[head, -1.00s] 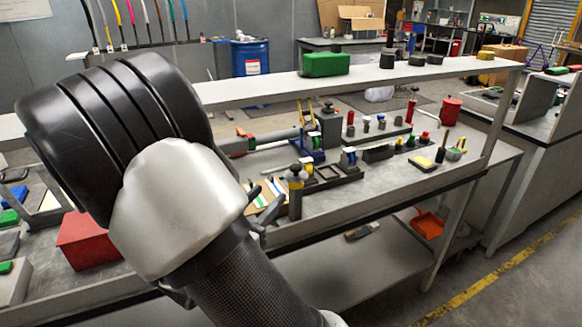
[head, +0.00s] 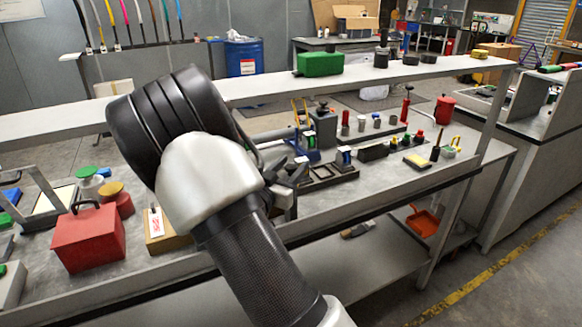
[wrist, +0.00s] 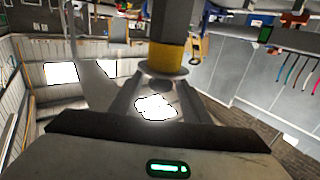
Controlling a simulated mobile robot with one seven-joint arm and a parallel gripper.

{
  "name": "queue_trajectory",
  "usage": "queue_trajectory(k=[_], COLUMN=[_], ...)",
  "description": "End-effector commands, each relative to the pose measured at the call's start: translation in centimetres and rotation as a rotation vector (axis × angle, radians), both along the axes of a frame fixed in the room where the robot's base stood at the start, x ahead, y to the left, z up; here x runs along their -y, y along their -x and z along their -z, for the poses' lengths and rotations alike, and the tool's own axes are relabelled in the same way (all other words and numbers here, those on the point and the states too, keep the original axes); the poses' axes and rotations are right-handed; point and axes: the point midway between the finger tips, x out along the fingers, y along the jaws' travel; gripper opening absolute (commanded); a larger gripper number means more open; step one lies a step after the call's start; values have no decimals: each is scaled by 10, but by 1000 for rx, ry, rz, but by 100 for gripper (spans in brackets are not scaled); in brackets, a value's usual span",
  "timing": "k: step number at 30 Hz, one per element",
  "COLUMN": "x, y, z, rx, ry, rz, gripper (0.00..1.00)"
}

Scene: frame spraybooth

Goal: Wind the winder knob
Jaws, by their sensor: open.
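My gripper (head: 290,180) is over the bench, partly hidden by my own wrist in the head view. Its jaws are open. In the wrist view, a grey post with a yellow band (wrist: 165,56) and a flared collar is in front of the gripper (wrist: 156,95), lined up with the gap between the fingers. I cannot tell if it touches them. In the head view my arm hides this post. I cannot tell for sure which part is the winder knob.
The bench (head: 330,205) holds a red box (head: 88,238) at left and several small tools and parts at right. A raised shelf (head: 265,95) runs along the back, carrying a green box (head: 320,64). A blue barrel (head: 245,62) stands behind.

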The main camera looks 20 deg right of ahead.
Motion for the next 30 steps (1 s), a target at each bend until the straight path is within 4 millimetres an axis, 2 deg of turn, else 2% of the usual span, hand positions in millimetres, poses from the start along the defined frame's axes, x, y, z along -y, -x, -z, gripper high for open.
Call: queue_trajectory(k=[5,8,12,13,23,30], x=[0,0,0,0,0,2], y=[0,0,0,0,1,2], z=[0,0,0,0,2,5], rx=[0,0,0,0,-1,2], ry=[0,0,0,0,-1,-1], rz=[0,0,0,0,-50,-198], gripper=[43,29,6,4,4,4])
